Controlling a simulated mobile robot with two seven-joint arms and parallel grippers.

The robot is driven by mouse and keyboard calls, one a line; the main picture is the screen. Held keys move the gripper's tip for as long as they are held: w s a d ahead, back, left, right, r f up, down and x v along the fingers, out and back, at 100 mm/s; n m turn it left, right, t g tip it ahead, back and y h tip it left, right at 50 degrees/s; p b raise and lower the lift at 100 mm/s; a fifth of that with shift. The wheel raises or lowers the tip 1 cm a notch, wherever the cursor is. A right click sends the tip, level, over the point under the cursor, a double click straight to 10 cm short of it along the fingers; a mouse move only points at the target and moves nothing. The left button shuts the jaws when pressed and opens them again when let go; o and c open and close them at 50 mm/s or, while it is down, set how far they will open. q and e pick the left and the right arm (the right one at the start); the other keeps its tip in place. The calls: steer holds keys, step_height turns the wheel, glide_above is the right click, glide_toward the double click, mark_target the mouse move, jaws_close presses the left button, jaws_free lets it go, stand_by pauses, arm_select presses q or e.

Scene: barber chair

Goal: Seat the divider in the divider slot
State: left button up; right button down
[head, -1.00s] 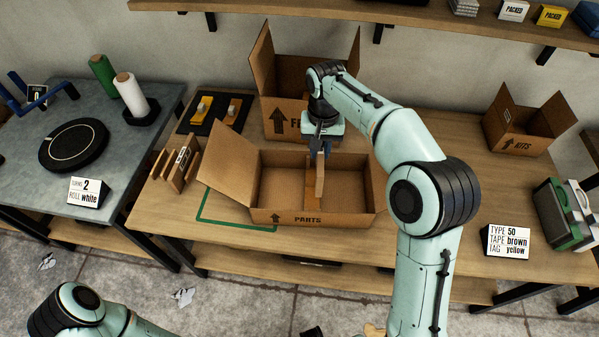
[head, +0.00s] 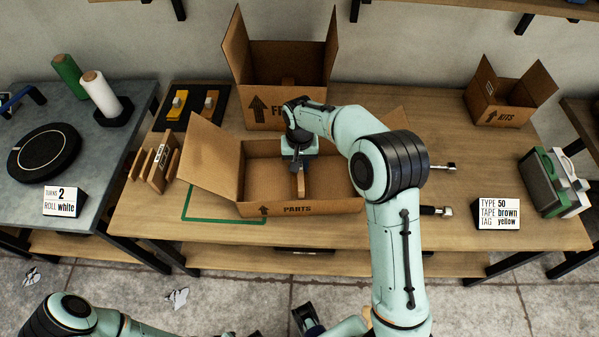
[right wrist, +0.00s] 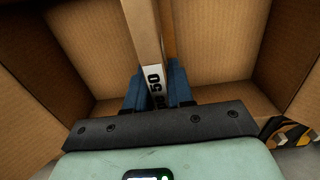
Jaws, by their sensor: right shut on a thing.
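The divider (head: 301,185) is a thin cardboard panel. My right gripper (head: 299,165) is shut on it, inside the open PARTS box (head: 340,208). In the right wrist view the divider (right wrist: 144,30), labelled 50, stands between the two blue fingers (right wrist: 157,88), with box walls on both sides. The divider slot and the divider's lower edge are hidden, so I cannot tell whether it is in the slot. A dark gripper-like part, possibly my left gripper (head: 308,318), shows at the bottom edge; its fingers are unclear.
More panels stand in a rack (head: 158,165) left of the box. A taller open box (head: 262,100) stands behind it. A KITS box (head: 505,95), a sign (head: 497,213) and a green-white case (head: 552,185) are at right. Two tools lie right of the box, one dark-handled (head: 436,210).

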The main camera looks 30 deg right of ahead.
steer(key=shift+f, duration=2.15)
steer(key=shift+f, duration=0.1)
steer(key=c, duration=1)
jaws_free()
steer(key=shift+f, duration=0.1)
step_height(320, 180, up, 12)
steer(key=shift+r+p, duration=0.2)
steer(key=shift+p, duration=0.2)
